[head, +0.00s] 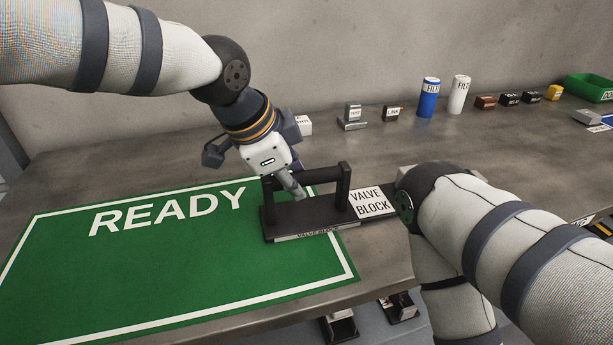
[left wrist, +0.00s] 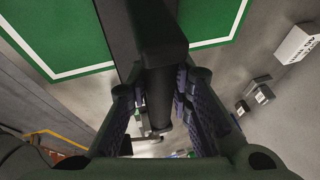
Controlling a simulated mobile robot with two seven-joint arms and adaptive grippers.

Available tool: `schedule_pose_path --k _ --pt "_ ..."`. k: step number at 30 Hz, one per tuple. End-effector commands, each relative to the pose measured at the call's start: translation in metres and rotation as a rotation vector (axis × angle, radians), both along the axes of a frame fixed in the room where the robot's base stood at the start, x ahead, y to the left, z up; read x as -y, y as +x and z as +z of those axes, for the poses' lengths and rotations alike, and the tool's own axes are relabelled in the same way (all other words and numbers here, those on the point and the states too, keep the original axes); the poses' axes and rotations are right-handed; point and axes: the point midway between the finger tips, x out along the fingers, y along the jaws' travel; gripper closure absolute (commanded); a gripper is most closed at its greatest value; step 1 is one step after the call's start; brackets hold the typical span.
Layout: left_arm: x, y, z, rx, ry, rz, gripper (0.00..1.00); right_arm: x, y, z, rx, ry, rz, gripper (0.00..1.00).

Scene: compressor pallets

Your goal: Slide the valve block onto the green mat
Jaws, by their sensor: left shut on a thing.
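The valve block (head: 325,216) is a dark, flat block with a raised black handle and a small label on its front edge. It lies across the right border of the green READY mat (head: 190,265), its left part over the mat. My left gripper (head: 287,183) is shut on the handle, near its left post. In the left wrist view the dark handle (left wrist: 160,50) runs between the fingers (left wrist: 163,118), with the green mat (left wrist: 65,35) behind. My right arm crosses the right foreground; its gripper is not in view.
A white VALVE BLOCK label (head: 371,203) on a dark plate is just right of the block. Along the back stand small labelled parts, a blue filter (head: 428,98), a white filter (head: 459,95) and a green bin (head: 590,88). The mat's left and middle are clear.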

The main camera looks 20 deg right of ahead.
Motion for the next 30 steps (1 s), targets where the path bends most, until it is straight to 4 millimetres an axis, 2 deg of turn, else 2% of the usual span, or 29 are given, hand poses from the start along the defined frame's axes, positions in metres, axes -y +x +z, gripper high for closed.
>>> schedule_pose_path --k 12,30 --pt "-0.003 0.000 0.001 0.001 0.001 -0.002 1.00 0.000 0.001 0.001 0.004 0.000 0.000 1.00" --pt "-0.081 0.000 0.002 0.003 0.003 0.001 1.00 0.000 0.025 0.025 0.085 0.000 0.000 1.00"
